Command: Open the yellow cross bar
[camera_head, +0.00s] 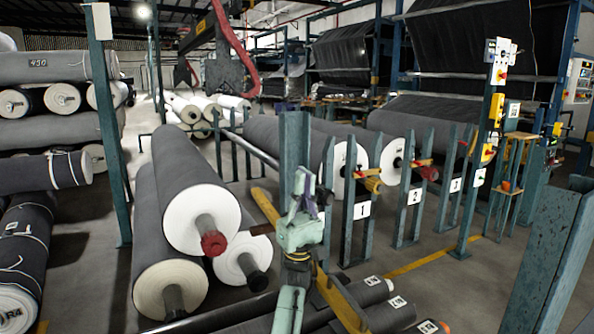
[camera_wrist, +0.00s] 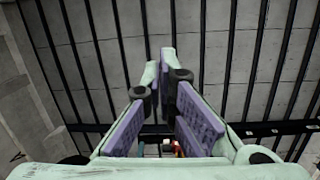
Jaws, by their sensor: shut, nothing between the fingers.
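A long yellow cross bar (camera_head: 336,298) runs diagonally behind my arm in the head view, from left of a blue-green post (camera_head: 295,140) down toward the lower right. My arm hides its middle, so I cannot tell whether it is one piece. My gripper (camera_head: 304,182) points upward in front of that post, with its fingers together and empty. In the wrist view my gripper (camera_wrist: 165,60) has its purple-padded fingers close together against the ceiling. No yellow bar is clear there. I cannot tell whether my arm touches the bar.
Large grey rolls (camera_head: 187,185) with white ends lie stacked to the left. Numbered posts (camera_head: 361,210) with small yellow-orange bars (camera_head: 371,172) stand to the right. Thin rolls (camera_head: 377,318) lie low in front. A blue-green upright (camera_head: 540,250) stands at the near right. Floor between is clear.

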